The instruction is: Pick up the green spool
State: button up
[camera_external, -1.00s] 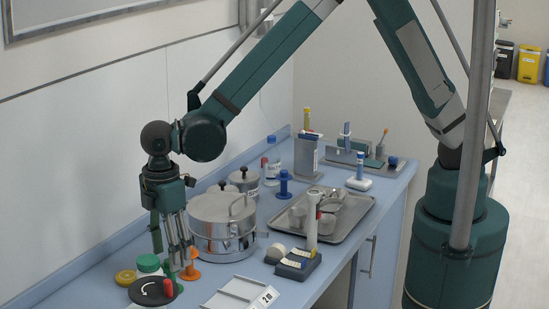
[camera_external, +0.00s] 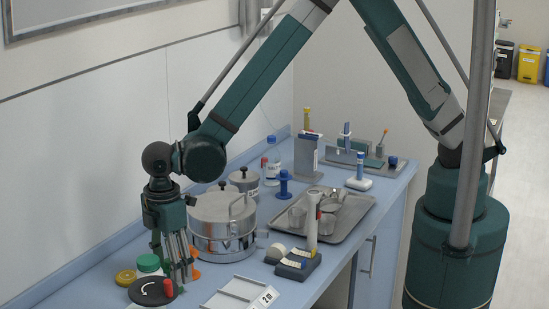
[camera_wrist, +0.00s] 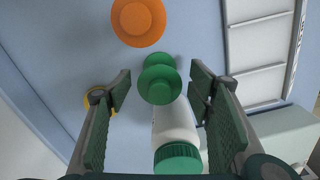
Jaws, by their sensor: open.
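The green spool (camera_wrist: 158,82) is in the middle of the wrist view, seen from above, with its upper disc and part of its lower disc showing. My gripper (camera_wrist: 159,74) is open, with one finger on each side of the spool. I see a gap between each finger and the spool. In the external view my gripper (camera_external: 181,277) points down at the counter's near left end and hides most or all of the green spool.
An orange spool (camera_wrist: 138,20) stands close by. A white bottle with a green cap (camera_wrist: 178,158) is beside the green spool. A yellow ring (camera_external: 125,277), a black disc with a red knob (camera_external: 153,290), a steel pot (camera_external: 222,228) and a white rack (camera_external: 240,293) surround my gripper.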

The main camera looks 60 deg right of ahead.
jog(key=c, duration=1)
jog(key=shift+r, duration=0.1)
jog(key=shift+r, duration=4.9)
